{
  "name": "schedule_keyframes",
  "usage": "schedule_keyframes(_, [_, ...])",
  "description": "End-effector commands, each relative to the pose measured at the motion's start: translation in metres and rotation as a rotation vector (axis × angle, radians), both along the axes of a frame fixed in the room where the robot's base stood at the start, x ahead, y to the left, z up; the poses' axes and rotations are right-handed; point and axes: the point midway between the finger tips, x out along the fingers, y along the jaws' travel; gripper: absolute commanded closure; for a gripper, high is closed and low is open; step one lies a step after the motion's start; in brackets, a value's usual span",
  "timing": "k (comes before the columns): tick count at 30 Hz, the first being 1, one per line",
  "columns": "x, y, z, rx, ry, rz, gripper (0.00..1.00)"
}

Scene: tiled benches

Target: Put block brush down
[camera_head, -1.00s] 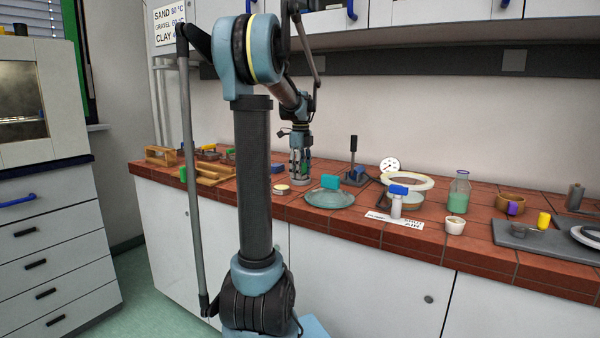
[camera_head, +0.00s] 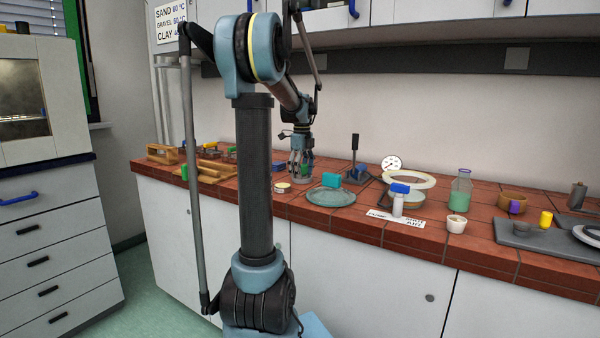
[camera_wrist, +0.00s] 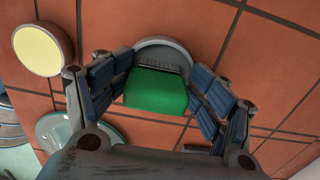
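The block brush, a green block (camera_wrist: 157,92), sits between my gripper's fingers in the wrist view, with dark bristle-like strips along its far edge. It also shows as a small green patch in the head view (camera_head: 307,168). In the head view my gripper (camera_head: 301,172) is low at the tiled bench (camera_head: 345,222). A grey round item (camera_wrist: 163,45) lies under or just beyond the block; their exact contact is hidden.
A pale yellow-topped round tin (camera_wrist: 40,47) is close by at left in the wrist view. Bare tiles lie between items.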

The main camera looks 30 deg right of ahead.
Motion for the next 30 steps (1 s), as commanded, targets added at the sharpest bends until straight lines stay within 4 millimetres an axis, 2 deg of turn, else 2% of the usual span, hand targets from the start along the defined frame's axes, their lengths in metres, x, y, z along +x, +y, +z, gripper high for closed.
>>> schedule_keyframes(10, [-0.001,0.0,0.003,-0.001,-0.003,0.0,0.34])
schedule_keyframes(14, [-0.001,0.0,0.01,-0.001,-0.003,0.0,0.34])
schedule_keyframes(20, [-0.001,0.002,0.041,-0.001,-0.003,0.001,0.34])
schedule_keyframes(30, [-0.004,0.006,0.106,-0.001,-0.003,0.002,0.34])
